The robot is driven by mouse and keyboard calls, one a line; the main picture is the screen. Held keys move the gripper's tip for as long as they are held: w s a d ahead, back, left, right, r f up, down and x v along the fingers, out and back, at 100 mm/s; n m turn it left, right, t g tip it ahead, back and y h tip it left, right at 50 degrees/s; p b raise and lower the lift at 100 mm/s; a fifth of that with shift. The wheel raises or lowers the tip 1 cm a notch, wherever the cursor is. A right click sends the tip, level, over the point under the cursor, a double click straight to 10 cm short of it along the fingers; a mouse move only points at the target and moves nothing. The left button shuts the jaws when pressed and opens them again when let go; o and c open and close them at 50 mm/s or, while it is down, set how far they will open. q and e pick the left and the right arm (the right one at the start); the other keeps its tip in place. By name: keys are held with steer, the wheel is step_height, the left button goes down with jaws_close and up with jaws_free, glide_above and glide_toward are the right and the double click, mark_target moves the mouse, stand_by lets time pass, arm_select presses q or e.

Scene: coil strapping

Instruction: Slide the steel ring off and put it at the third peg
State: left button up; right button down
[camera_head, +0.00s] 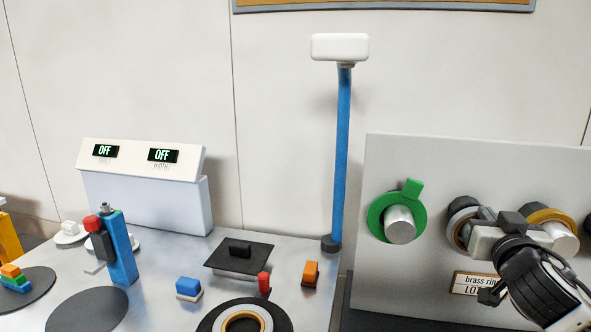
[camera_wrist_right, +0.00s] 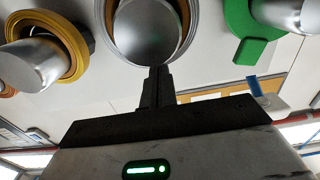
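A grey steel ring (camera_head: 455,232) hangs around the second peg from the left on the upright panel; its rim also shows in the right wrist view (camera_wrist_right: 190,40). My right gripper (camera_head: 487,215) is at the ring's right side, its fingers close together at the rim, apparently shut on its tab, which the fingers hide. A green ring (camera_head: 376,217) with a tab is around the first peg (camera_head: 400,226). A yellow brass-coloured ring (camera_head: 549,214) is around the third peg (camera_head: 563,243), partly hidden by my right gripper. My left gripper is not in view.
The metal table (camera_head: 215,300) holds a blue upright device (camera_head: 122,250), small blocks and dark discs. The panel's upper part is clear.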

steer(key=shift+x, duration=0.9)
steer(key=v, duration=0.5)
steer(key=s+a+f+n+g+y, duration=0.1)
steer(key=s+a+f+g, duration=0.25)
steer(key=s+f, duration=0.4)
steer(key=s+a+f+n+g+y, duration=0.1)
steer(key=s+a+f+g, duration=0.25)
steer(key=f, duration=0.75)
steer(key=s+a+f+n+g+y, duration=0.1)
steer(key=s+a+f+g, duration=0.3)
steer(key=s, duration=0.5)
steer(key=s+a+f+n+g+y, duration=0.25)
steer(key=s+f, duration=0.25)
steer(key=s, duration=0.5)
steer(key=w+a+f+t, duration=0.1)
steer(key=w+f, duration=0.1)
steer(key=w+a+f+t+y, duration=0.1)
steer(key=w+a+f+t, duration=0.2)
steer(key=w+f+t, duration=0.1)
steer(key=shift+w+a+f, duration=0.1)
steer(key=shift+w+a, duration=0.05)
steer(key=shift+a, duration=0.1)
steer(key=shift+w+a+f+t+y, duration=0.2)
steer(key=shift+a+t+y, duration=0.3)
steer(key=shift+t, duration=0.25)
